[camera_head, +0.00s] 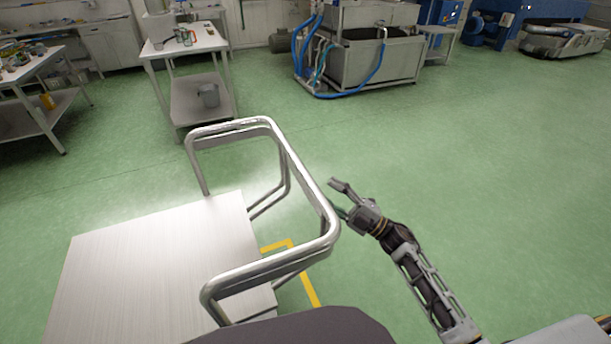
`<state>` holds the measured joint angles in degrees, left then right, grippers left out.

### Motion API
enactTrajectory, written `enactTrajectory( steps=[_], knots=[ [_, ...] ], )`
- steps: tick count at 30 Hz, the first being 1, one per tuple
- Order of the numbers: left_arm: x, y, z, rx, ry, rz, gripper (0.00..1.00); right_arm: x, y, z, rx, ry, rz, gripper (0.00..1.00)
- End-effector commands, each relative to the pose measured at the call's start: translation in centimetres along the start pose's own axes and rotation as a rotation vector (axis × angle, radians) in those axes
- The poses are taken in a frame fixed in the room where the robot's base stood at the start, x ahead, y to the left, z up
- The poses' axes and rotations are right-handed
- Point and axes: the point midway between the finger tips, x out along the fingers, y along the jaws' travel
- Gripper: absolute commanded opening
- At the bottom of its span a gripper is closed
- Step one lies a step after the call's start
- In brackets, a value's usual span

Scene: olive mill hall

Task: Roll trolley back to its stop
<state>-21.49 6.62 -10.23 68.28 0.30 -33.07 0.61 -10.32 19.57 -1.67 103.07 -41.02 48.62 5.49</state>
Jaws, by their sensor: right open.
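The trolley (150,265) has a brushed steel top and a tall tubular steel handle frame (296,160). It stands at the lower left, cut off by the bottom edge. My right gripper (338,197) is open just right of the handle's right-hand bar. The bar is not between its fingers, and I cannot tell whether they touch it. A yellow floor marking (290,243) with a corner shows behind the handle frame, partly hidden by it. No separate stop can be made out. My left gripper is not in view.
Another workbench (32,64) is at the left. A steel tank (370,62) with blue hoses stands at the back. The green floor (490,150) at the right is clear.

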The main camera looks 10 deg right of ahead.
Motion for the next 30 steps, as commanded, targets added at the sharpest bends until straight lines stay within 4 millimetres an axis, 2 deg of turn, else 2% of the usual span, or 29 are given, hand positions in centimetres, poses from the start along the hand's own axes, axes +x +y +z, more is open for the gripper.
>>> enactTrajectory(
  steps=[8, 18, 24, 30],
  knots=[
    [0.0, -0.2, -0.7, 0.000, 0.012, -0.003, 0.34, 3.5, 0.1, 0.0, -0.002, 0.001, 0.002, 0.46],
    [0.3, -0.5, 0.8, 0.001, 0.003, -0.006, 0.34, 7.2, 0.0, 0.0, 0.000, 0.000, 0.001, 0.46],
    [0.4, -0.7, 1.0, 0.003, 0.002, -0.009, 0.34, 8.4, 0.1, 0.0, -0.001, 0.000, 0.001, 0.46],
    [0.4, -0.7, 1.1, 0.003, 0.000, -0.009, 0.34, 8.6, 0.0, 0.0, -0.001, -0.001, 0.000, 0.46]
  ],
)
